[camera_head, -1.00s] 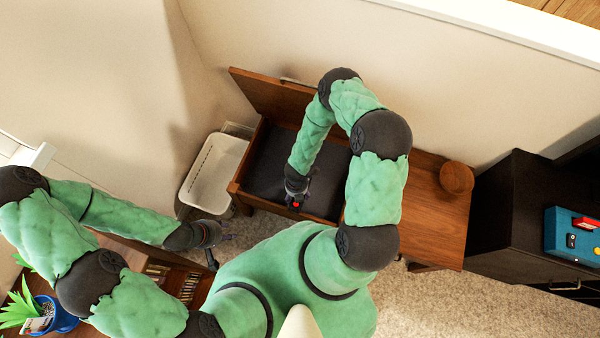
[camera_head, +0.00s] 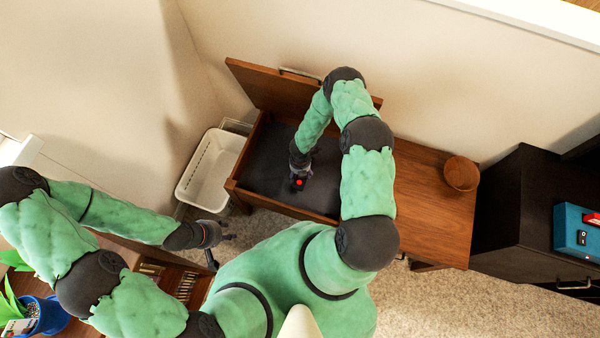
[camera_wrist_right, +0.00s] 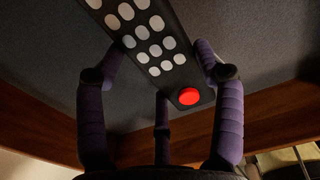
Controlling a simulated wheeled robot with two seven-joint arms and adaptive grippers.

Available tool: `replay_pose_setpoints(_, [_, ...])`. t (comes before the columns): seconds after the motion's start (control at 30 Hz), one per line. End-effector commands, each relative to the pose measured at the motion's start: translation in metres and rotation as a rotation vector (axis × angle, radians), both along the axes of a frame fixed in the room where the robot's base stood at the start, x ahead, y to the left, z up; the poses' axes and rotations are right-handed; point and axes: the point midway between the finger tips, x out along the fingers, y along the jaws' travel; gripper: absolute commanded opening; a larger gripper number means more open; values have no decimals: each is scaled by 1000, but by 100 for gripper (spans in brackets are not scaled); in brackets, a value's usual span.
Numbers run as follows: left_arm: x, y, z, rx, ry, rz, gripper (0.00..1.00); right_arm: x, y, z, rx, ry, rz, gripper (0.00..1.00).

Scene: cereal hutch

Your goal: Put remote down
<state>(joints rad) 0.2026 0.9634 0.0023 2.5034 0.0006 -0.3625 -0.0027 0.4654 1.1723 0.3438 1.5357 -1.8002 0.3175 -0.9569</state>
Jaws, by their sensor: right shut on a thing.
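The remote (camera_wrist_right: 158,42) is black with pale buttons and one red button, and it sits between the fingers of my right gripper (camera_wrist_right: 160,75) in the right wrist view. My right gripper (camera_head: 299,178) is shut on it. In the head view the remote (camera_head: 298,184) shows as a small dark shape with a red dot, over the dark-lined compartment of the open wooden bench (camera_head: 233,190). I cannot tell whether the remote touches the compartment floor. My left gripper (camera_head: 212,236) is off to the left, outside the bench, and appears open and empty.
The bench lid (camera_head: 262,82) stands raised at the back. A brown bowl (camera_head: 461,173) sits on the bench's right top. A white basket (camera_head: 209,170) is at the left. A black cabinet (camera_head: 510,215) with a blue box (camera_head: 570,228) stands at the right. A potted plant (camera_head: 42,315) is at lower left.

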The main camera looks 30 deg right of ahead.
Motion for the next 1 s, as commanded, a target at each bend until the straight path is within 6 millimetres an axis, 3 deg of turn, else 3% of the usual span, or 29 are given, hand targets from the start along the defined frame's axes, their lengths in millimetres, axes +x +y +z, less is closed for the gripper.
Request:
replay_pose_setpoints(0.03, [0,0,-8,0,0,0,40,-2,1,-13,2,4,0,33])
replay_pose_setpoints(0.17, [0,0,-17,0,1,0,40,-2,1,-28,1,2,0,33])
replay_pose_setpoints(0.57, [0,0,-20,0,0,0,40,-2,1,-31,0,1,0,33])
replay_pose_setpoints(0.6, [0,0,-19,0,0,0,40,-2,1,-30,1,2,0,74])
replay_pose_setpoints(0.67, [0,0,-19,0,0,0,40,-2,1,-30,1,2,0,91])
replay_pose_setpoints(1.0, [0,0,-19,0,0,0,40,-2,1,-30,1,2,0,92])
